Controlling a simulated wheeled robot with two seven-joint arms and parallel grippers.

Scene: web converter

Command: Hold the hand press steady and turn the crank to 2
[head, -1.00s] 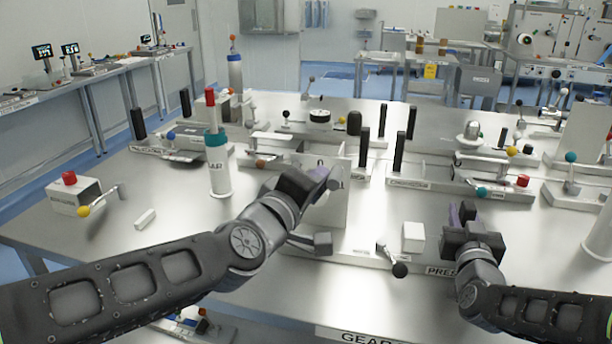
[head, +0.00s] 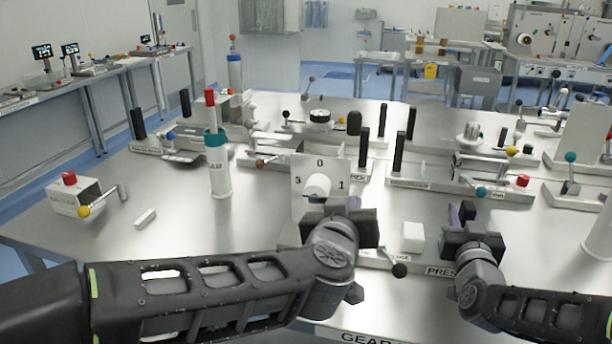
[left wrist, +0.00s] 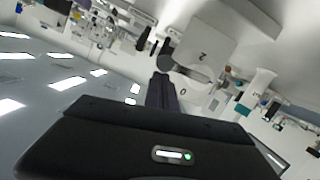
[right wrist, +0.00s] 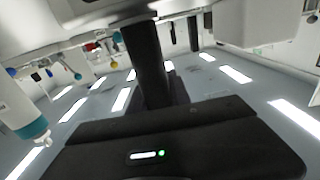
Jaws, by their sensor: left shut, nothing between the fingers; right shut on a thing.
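A 2 shows on a pale plate (left wrist: 190,35) in the left wrist view.
A lever with a black knob (head: 399,270) and a white block (head: 413,237) lie between my grippers. A white bottle with a teal collar (head: 219,170) stands at left. Rigs with black posts fill the table behind. The metal table's left front is fairly clear.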

